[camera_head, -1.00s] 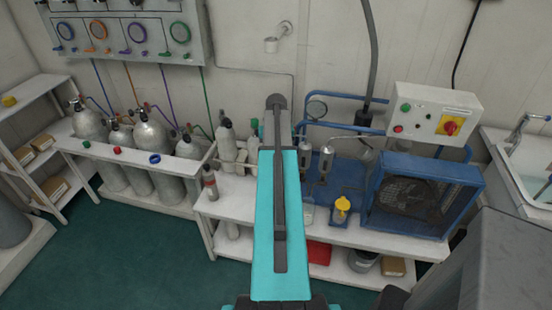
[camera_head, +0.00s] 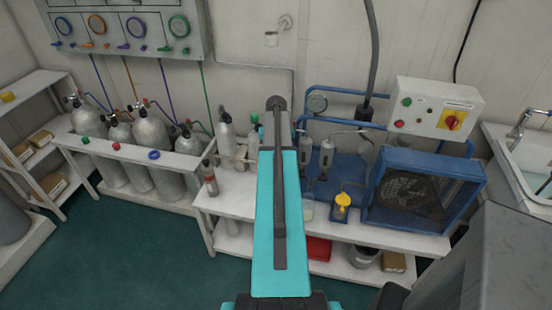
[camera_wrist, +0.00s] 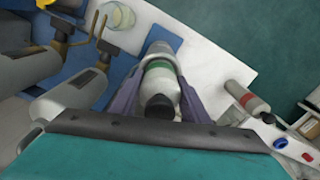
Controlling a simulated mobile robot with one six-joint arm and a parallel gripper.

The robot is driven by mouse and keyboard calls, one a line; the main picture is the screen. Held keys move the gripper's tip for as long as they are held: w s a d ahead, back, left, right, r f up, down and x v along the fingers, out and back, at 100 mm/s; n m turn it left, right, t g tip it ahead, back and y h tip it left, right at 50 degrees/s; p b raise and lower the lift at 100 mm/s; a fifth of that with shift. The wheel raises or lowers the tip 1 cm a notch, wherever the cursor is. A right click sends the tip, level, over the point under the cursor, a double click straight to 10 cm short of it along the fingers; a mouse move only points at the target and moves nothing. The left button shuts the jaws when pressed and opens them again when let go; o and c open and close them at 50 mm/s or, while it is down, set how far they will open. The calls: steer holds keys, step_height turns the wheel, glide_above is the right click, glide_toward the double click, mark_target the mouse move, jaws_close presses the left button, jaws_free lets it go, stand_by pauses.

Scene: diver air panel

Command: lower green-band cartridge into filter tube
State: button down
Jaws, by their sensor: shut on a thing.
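In the wrist view, my gripper (camera_wrist: 160,88) has its two grey-purple fingers shut on both sides of the green-band cartridge (camera_wrist: 160,69). The cartridge is a pale cylinder with a green band and a dark near end. Its far end is over a blue surface (camera_wrist: 166,32); I cannot tell whether it touches anything there. Two large grey filter housings (camera_wrist: 72,92) with brass fittings stand at the left; they also show right of my arm in the head view (camera_head: 326,157). I cannot make out the open filter tube. In the head view my arm hides the gripper and cartridge.
A clear cup (camera_wrist: 118,15) is at the top. In the head view, a yellow-topped item (camera_head: 342,205) and a blue caged compressor (camera_head: 410,190) stand on the right of the bench.

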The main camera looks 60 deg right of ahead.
steer(key=shift+f+b, duration=0.35)
steer(key=shift+f, duration=0.75)
steer(key=c, duration=0.9)
jaws_free()
steer(key=shift+a, duration=0.1)
steer(key=shift+c, duration=0.2)
steer(key=shift+s+f, duration=0.1)
steer(key=shift+s, duration=0.15)
steer(key=shift+w+a+r+b, duration=0.15)
steer(key=shift+r+b, duration=0.3)
steer(key=shift+r, duration=1.95)
steer(key=shift+w+d+r+b, duration=0.1)
steer(key=shift+r+b, duration=0.35)
steer(key=shift+r, duration=1.95)
steer(key=shift+w+a+r+b, duration=0.15)
steer(key=shift+r+b, duration=0.3)
steer(key=shift+r, duration=1.95)
steer(key=shift+d, duration=0.1)
